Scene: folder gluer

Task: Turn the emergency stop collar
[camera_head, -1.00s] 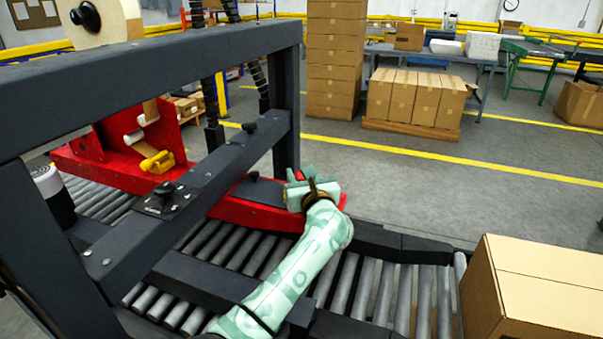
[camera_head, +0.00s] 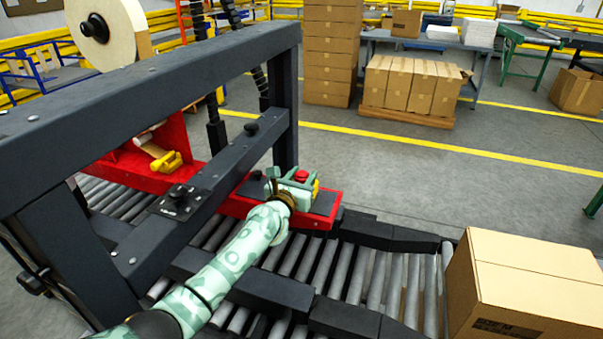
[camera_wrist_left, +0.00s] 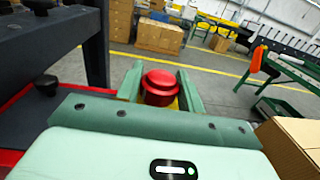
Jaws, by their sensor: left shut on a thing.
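The emergency stop is a red round button (camera_head: 301,175) on a yellow base (camera_head: 316,187), near the right end of the red machine beam (camera_head: 325,204). In the left wrist view the red button (camera_wrist_left: 160,84) stands between the two green fingers, with a little yellow showing beside it. My left gripper (camera_head: 296,182) is shut on the emergency stop. The fingers lie on either side of it. The exact contact and the collar under the button are mostly hidden. My right gripper is in neither view.
A dark machine frame (camera_head: 160,85) with black knobs stands left of my arm. Grey rollers (camera_head: 345,270) run below it. A cardboard box (camera_head: 530,280) sits at the lower right. Open grey floor lies beyond the beam.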

